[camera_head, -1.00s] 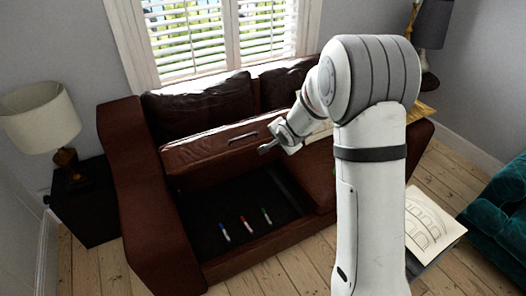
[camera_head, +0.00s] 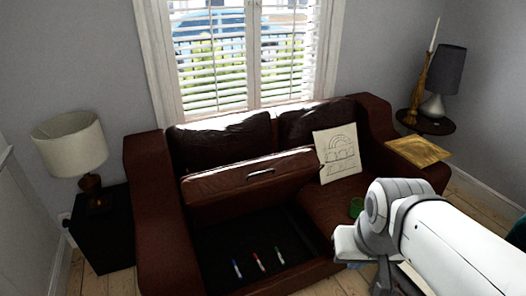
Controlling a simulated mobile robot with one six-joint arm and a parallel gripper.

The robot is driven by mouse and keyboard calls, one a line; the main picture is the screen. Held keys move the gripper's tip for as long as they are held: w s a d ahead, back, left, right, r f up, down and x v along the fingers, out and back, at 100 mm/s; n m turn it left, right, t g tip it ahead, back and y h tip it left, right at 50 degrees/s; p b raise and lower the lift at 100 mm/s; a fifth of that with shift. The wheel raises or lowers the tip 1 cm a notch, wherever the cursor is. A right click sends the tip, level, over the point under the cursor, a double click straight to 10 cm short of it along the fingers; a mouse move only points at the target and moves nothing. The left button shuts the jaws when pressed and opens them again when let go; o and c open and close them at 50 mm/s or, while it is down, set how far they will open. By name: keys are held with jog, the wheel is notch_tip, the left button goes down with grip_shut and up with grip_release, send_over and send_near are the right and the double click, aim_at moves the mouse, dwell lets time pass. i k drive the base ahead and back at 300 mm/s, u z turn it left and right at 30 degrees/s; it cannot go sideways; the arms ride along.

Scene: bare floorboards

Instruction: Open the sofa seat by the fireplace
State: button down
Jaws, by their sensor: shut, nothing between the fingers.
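The brown leather sofa (camera_head: 160,215) stands under the window. My gripper (camera_head: 384,280) is at the lower right, in front of the right seat and apart from the raised seat. It is shut and empty, partly hidden by my wrist. No fireplace is clearly identifiable.
A drawing (camera_head: 338,153) leans on the backrest above the right seat. A green object (camera_head: 356,206) sits on that seat, near my arm. Lamps on side tables flank the sofa. Floor at the left front is clear.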

aim_at(214, 196)
jog(key=k, duration=1.15)
jog(key=u, duration=0.4)
jog(key=i, duration=1.7)
jog(key=z, duration=0.65)
